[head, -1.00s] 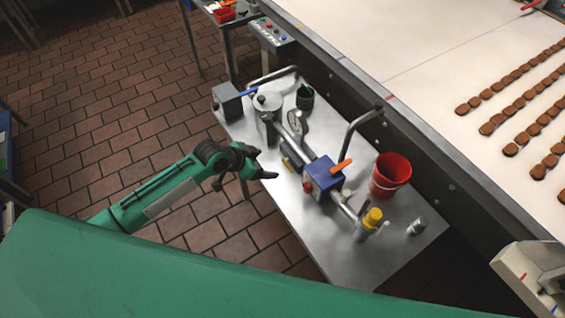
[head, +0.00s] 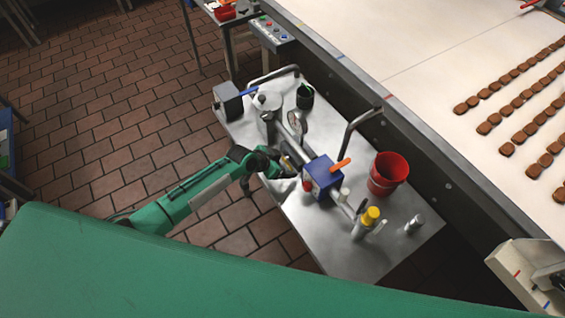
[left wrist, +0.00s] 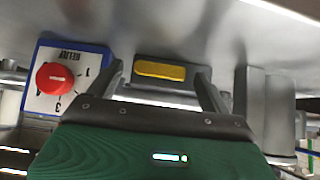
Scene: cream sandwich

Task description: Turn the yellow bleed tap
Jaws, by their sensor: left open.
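The yellow bar-shaped tap handle (left wrist: 160,70) sits on a grey block and lies between my left gripper's two fingers in the left wrist view. My left gripper (left wrist: 160,84) is open around it. I cannot tell whether either finger touches it. In the head view my left gripper (head: 284,168) is at the near side of the pipe assembly, left of the blue box (head: 322,177), and mostly hides the handle. My right gripper does not show.
A red dial (left wrist: 55,78) marked RELIEF is left of the handle in the wrist view. The steel table (head: 345,250) also bears a red cup (head: 388,174), a yellow-topped fitting (head: 371,215), a gauge and a pot. A conveyor with biscuits (head: 420,80) runs behind.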

